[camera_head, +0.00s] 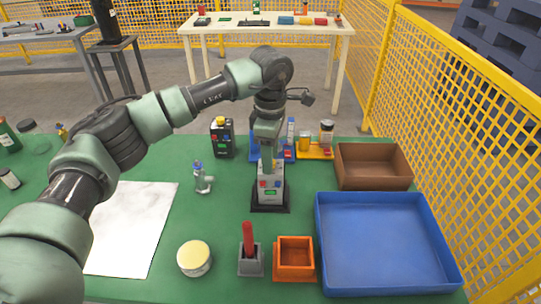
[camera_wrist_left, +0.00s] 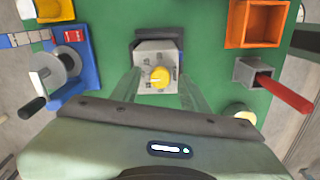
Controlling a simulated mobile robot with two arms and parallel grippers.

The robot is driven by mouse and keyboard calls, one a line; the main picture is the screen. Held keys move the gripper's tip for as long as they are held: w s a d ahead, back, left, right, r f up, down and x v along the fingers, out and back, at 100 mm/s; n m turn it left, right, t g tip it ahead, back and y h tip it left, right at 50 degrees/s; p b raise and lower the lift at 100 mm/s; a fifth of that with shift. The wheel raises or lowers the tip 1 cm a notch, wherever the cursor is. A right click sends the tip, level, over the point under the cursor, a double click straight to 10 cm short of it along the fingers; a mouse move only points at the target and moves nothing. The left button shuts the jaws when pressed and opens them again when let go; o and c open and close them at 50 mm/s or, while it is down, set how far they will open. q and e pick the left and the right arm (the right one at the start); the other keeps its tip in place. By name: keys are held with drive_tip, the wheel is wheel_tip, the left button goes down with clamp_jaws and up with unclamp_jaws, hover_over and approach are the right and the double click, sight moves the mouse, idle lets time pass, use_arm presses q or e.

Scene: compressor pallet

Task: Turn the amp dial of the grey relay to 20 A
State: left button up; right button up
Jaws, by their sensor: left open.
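The grey relay (camera_head: 270,193) stands on a dark base on the green table, in the middle of the head view. Its front has small red, blue and green parts. In the left wrist view the relay (camera_wrist_left: 146,51) is seen from above, with the round yellow amp dial (camera_wrist_left: 160,77) on its top. The dial's scale and setting are too small to read. My left gripper (camera_head: 267,160) is directly above the relay, pointing down. In the left wrist view its open fingers (camera_wrist_left: 160,80) are on either side of the dial, with gaps showing. My right gripper is not in view.
An orange bin (camera_head: 294,274) and a grey holder with a red handle (camera_head: 249,240) stand in front of the relay. A blue tray (camera_head: 327,245) and a brown box (camera_head: 374,182) are to the right. A blue fixture is close behind; a white sheet (camera_head: 131,230) lies left.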

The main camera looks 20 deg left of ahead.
use_arm(q)
wheel_tip(320, 180, up, 8)
drive_tip(key=shift+f+b, duration=0.1)
drive_tip(key=shift+b, duration=0.4)
